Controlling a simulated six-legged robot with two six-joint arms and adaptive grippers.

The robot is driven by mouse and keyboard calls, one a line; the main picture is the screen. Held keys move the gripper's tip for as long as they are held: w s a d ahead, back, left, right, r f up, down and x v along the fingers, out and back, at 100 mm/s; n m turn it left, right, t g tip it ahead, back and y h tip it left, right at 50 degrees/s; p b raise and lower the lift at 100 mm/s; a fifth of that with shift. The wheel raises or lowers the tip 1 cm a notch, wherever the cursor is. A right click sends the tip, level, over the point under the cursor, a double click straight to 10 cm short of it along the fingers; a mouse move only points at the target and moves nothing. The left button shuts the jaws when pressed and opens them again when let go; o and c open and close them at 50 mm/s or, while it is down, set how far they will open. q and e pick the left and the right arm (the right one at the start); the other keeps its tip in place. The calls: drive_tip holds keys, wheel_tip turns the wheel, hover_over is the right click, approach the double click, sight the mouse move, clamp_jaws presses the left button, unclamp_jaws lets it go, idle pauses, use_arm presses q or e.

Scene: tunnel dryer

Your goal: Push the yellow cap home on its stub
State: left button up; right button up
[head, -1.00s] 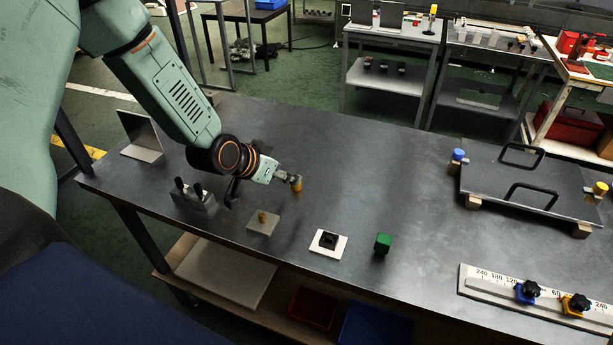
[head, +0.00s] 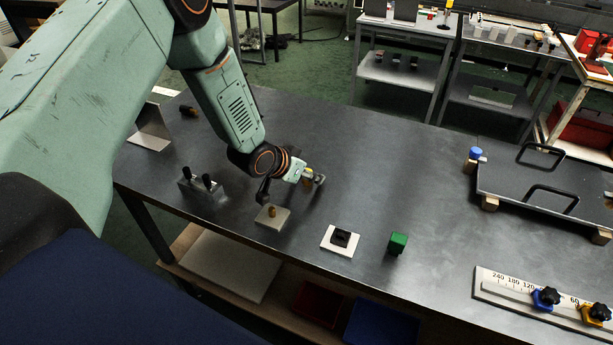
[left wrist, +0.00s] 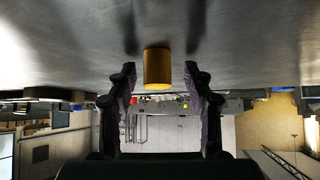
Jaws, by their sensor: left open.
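The yellow cap (head: 307,183) stands on the dark table; in the left wrist view it is a plain yellow cylinder (left wrist: 157,68). My left gripper (head: 314,178) is open around it. In the left wrist view the fingers (left wrist: 160,76) stand on either side of the cap, with a gap at each side. A short brass-coloured stub (head: 272,211) stands on a light square plate (head: 264,222), in front and to the left of the cap in the head view. Nothing sits on the stub. My right gripper is not in view.
A grey block with two black pegs (head: 202,190) stands left of the plate. A black panel with handles (head: 530,185) and a scale rail (head: 520,288) lie farther right. The table's middle is clear.

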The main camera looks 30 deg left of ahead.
use_arm(q)
drive_tip(key=shift+s+d+r, duration=0.15)
drive_tip(key=shift+d+r, duration=0.1)
drive_tip(key=shift+d, duration=0.1)
drive_tip(key=shift+c, duration=1.6)
drive_tip(key=shift+w+a+f, duration=0.2)
drive_tip(key=shift+a+f, duration=0.05)
drive_tip(key=shift+a, duration=0.15)
drive_tip(key=c, duration=0.4)
drive_tip(key=shift+s+d+r, duration=0.1)
drive_tip(key=shift+d, duration=0.1)
drive_tip(key=c, duration=0.3)
drive_tip(key=shift+s+d+r, duration=0.1)
drive_tip(key=shift+r, duration=0.05)
drive_tip(key=shift+c, duration=0.2)
